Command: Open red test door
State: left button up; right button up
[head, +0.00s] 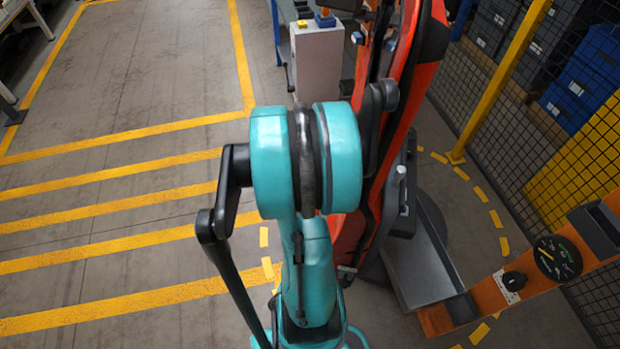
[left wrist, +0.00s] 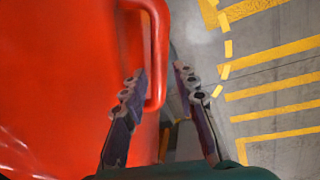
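The red door (head: 345,238) stands nearly edge-on behind my teal arm in the head view, with its dark inner side towards the right. In the left wrist view its glossy red panel (left wrist: 60,75) fills the left half. A red bar handle (left wrist: 158,55) stands out from the panel's right edge. My left gripper (left wrist: 160,82) is open, and the handle's bar lies between its two fingers in the picture. I cannot tell whether a finger touches it. In the head view the arm hides the fingers and the handle. My right gripper is not in view.
A grey box on a post (head: 318,60) stands behind the arm. A yellow post (head: 500,75) and mesh fence (head: 500,130) run along the right. An orange beam with a gauge (head: 558,257) is at lower right. Striped floor (head: 110,190) at left is clear.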

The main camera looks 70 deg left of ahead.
pick_arm(q)
notch_tip(320, 180, up, 9)
jog(key=s, duration=0.1)
jog(key=shift+s+a, duration=0.2)
jog(key=shift+s, duration=0.15)
grip_shut()
